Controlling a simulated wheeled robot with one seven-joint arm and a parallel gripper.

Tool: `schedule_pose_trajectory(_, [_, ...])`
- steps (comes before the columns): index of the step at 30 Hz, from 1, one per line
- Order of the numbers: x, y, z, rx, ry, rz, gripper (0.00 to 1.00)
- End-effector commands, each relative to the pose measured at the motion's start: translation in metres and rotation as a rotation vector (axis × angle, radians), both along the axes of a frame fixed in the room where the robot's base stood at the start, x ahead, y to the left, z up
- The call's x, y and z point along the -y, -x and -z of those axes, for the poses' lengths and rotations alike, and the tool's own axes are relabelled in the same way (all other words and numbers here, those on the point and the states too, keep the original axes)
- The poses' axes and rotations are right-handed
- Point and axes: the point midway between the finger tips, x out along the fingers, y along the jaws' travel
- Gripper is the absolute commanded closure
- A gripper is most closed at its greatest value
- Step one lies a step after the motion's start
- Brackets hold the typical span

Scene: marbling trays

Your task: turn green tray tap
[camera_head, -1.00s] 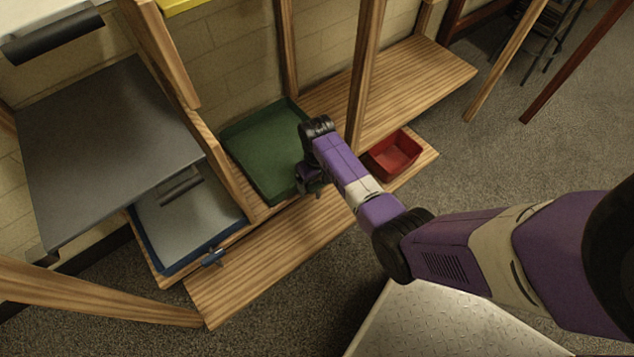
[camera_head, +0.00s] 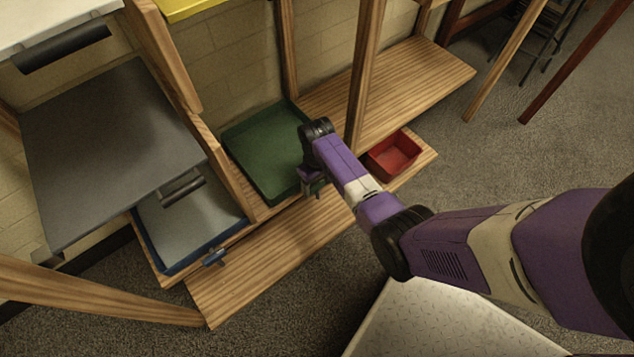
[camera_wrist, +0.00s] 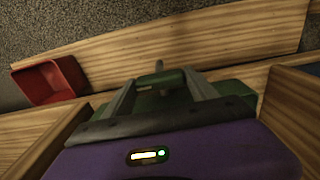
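The green tray (camera_head: 262,150) lies on the low wooden shelf in the head view. Its front right part is hidden behind my arm. In the wrist view the green tap handle (camera_wrist: 160,79) lies crosswise between the two fingertips, with a short grey stem (camera_wrist: 158,65) beyond it. My gripper (camera_wrist: 159,80) has a finger at each end of the handle, and both appear to touch it. In the head view my gripper (camera_head: 312,186) is at the tray's front edge, small and partly hidden by my wrist.
A red box (camera_head: 393,155) stands right of my gripper. A blue-rimmed tray (camera_head: 190,222) with a blue tap (camera_head: 214,257) is at left, below a grey panel (camera_head: 110,150). Wooden posts (camera_head: 366,75) rise near my arm. A plank (camera_head: 270,257) runs along the front.

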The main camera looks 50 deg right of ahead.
Motion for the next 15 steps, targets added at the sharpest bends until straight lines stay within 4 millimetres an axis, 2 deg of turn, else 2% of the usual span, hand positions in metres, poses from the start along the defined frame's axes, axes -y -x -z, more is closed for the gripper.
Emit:
schedule_pose_trajectory(1, [0.0002,-0.0006,-0.0004,0.001,0.001,-0.001,0.23])
schedule_pose_trajectory(3, [0.0001,-0.0005,-0.0004,0.001,0.0,0.0,0.13])
schedule_pose_trajectory(11, [0.0,-0.0002,-0.0003,0.0,0.0,0.001,0.13])
schedule_pose_trajectory(15, [0.0,-0.0005,-0.0089,0.002,0.001,0.001,0.13])
